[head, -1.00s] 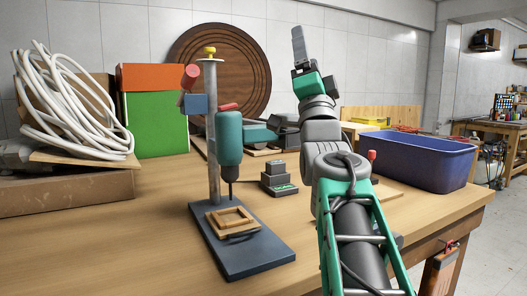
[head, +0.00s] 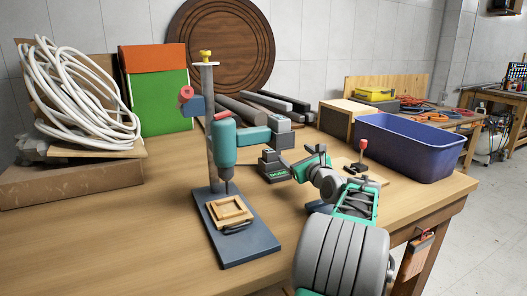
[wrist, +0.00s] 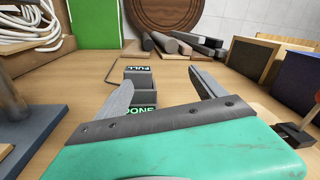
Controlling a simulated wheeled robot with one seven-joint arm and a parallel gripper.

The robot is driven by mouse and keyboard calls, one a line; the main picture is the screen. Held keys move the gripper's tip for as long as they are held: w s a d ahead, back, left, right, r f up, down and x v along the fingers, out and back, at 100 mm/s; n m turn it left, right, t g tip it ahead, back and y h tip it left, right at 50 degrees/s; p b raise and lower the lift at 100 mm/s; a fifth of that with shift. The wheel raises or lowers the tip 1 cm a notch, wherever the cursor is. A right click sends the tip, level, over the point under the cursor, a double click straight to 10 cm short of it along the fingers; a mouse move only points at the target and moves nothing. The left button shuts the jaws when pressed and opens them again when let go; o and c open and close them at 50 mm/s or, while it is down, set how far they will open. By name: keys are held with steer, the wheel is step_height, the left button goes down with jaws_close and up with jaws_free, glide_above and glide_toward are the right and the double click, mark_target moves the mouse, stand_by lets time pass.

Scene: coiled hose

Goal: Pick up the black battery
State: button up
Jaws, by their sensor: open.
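The black battery (head: 268,156) is a small dark block standing on the workbench, right of the drill press, with a green-lettered part low on its front. In the wrist view the battery (wrist: 141,80) shows a "FULL" label on top and green "DONE" lettering at its base. The base may be a separate charger; I cannot tell. My gripper (head: 297,165) is low over the bench just right of the battery. In the wrist view my gripper (wrist: 161,77) is open and empty. The battery lies ahead between the finger lines, nearer the left finger, which hides part of its left side.
The drill press (head: 224,150) on its dark base stands close on the left. A blue bin (head: 412,150) and a small board with a red-knobbed lever (head: 363,157) are to the right. Dark cylinders (head: 245,108) lie behind. Coiled white hose (head: 80,100) is far left.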

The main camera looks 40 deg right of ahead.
mark_target(274, 153)
steer(key=w+a+f+m+y, duration=0.1)
steer(key=w+a+f+m+t+y, duration=0.1)
steer(key=w, duration=0.1)
steer(key=shift+w+a+f, duration=0.1)
steer(key=shift+w+a, duration=0.1)
steer(key=shift+a, duration=0.05)
steer(key=x, duration=0.7)
steer(key=shift+f, duration=0.1)
steer(key=shift+s, duration=0.1)
jaws_close()
